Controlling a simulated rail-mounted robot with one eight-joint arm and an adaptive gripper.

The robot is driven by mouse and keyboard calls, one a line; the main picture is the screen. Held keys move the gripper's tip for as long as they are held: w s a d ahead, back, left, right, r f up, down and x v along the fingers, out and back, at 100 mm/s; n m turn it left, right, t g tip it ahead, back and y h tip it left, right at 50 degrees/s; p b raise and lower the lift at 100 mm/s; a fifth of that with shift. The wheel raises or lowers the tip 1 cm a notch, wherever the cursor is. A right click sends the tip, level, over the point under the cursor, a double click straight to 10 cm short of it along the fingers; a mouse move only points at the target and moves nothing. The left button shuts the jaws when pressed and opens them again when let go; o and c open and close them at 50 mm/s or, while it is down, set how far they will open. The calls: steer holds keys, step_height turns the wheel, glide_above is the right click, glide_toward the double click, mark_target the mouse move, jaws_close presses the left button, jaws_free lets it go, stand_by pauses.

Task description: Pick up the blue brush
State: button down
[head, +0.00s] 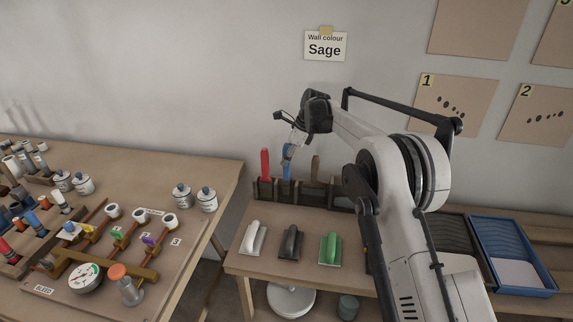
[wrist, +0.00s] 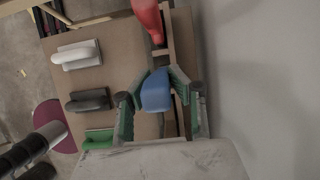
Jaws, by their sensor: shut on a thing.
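The blue brush (head: 287,160) stands upright in a dark slotted rack (head: 290,192) at the back of the right-hand table. Its blue handle also shows in the wrist view (wrist: 156,92), between the two fingers of my gripper (wrist: 158,80). My gripper is shut on this handle. In the head view my gripper (head: 290,150) reaches down to the handle from above, and its fingertips are small and hard to make out. The brush's lower end is hidden by the rack.
A red-handled brush (head: 265,163) stands just left of the blue one, and a brown handle (head: 316,168) stands to the right. White (head: 253,238), black (head: 291,242) and green (head: 330,249) trowel-like tools lie in front. A blue tray (head: 510,255) is at right. The wall is close behind.

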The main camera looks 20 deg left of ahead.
step_height(320, 180, up, 15)
steer(key=shift+r+p, duration=0.15)
steer(key=shift+p, duration=0.25)
stand_by(2.5)
